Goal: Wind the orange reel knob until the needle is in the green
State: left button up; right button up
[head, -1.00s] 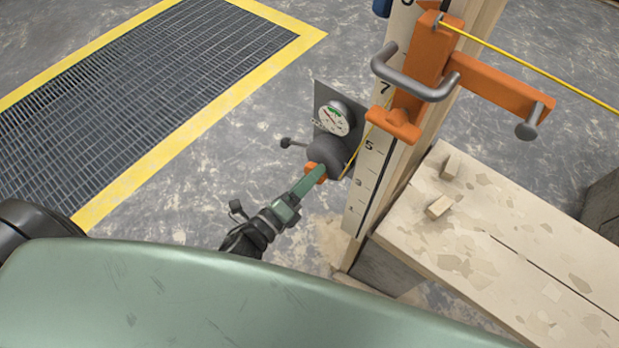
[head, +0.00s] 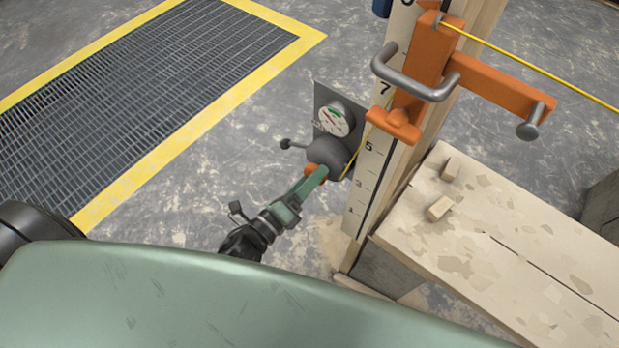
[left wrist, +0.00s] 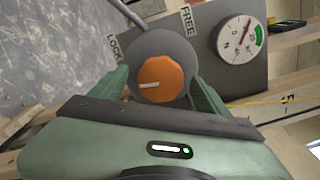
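The orange reel knob (left wrist: 162,79) sits on a dark grey round reel (head: 326,152); its white mark points left in the left wrist view. My left gripper (left wrist: 160,96) is open, its green fingers on either side of the knob with visible gaps. In the head view, my left gripper (head: 310,182) partly hides the knob. The white gauge (left wrist: 241,40) is beside the reel. Its needle appears to point near the top, outside the green band at the right of the dial. My right gripper is not in view.
The reel's grey plate bears LOCK and FREE labels (left wrist: 187,20) and a ball-ended lever (head: 286,143). A wooden post (head: 372,180) with an orange clamp (head: 430,65) and yellow line stands right of it. A plank bench (head: 500,250) holds small wood blocks.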

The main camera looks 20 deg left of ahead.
pick_arm(q)
jog(key=b+v, duration=0.1)
jog(key=v, duration=0.6)
jog(key=shift+s+a, duration=0.15)
jog(key=shift+s, duration=0.2)
jog(key=shift+b, duration=0.3)
dwell(0.6)
jog(key=w+d+n, duration=0.1)
jog(key=w+n, duration=0.2)
jog(key=n, duration=0.8)
jog(key=w+d+n+b, duration=0.1)
jog(key=w+n, duration=0.3)
jog(key=n, duration=0.8)
jog(key=shift+d+n+b, duration=0.3)
jog(key=shift+d, duration=0.05)
